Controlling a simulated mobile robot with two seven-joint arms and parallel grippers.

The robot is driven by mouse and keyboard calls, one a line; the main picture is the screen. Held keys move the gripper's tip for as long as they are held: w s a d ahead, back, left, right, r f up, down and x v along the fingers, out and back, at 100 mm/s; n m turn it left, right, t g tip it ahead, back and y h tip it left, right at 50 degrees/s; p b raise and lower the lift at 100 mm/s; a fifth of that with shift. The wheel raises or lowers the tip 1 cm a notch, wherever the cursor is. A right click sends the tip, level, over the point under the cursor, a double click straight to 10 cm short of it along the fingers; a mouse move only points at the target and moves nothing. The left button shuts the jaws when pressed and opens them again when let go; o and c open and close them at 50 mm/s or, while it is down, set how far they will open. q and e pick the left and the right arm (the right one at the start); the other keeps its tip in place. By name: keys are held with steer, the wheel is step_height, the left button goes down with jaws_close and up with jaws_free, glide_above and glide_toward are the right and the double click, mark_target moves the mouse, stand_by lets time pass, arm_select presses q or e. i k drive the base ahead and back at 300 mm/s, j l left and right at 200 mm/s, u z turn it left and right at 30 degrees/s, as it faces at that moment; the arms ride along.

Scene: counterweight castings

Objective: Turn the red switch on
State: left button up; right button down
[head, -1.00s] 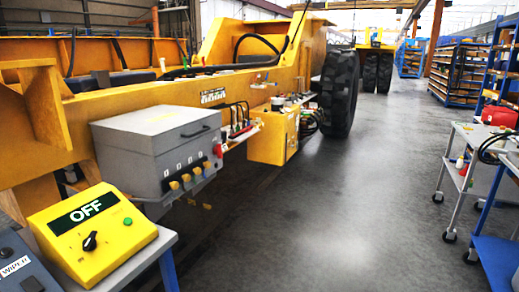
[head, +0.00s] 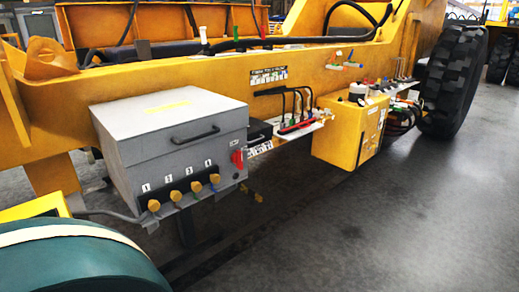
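The red switch (head: 237,159) is a small red piece at the right end of the front of a grey box (head: 170,150) mounted on the yellow machine frame. Its setting is too small to read. The box has a black handle on its lid and a row of several yellow-brown knobs (head: 175,195) with numbered labels along its lower front. Neither of my grippers is in view, so nothing is seen touching the switch.
A yellow box (head: 360,130) hangs on the frame right of the grey box. Cables and small fittings line the frame (head: 290,120) between them. A big black tyre (head: 452,80) stands at the right. Grey floor (head: 420,220) is open at the lower right.

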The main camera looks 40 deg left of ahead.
mark_target(236, 157)
steer(key=i+l+u, duration=0.15)
steer(key=i+u, duration=0.3)
steer(key=i+l+u, duration=0.3)
steer(key=i+u, duration=0.2)
steer(key=i+l+u, duration=0.65)
steer(key=l+u, duration=0.3)
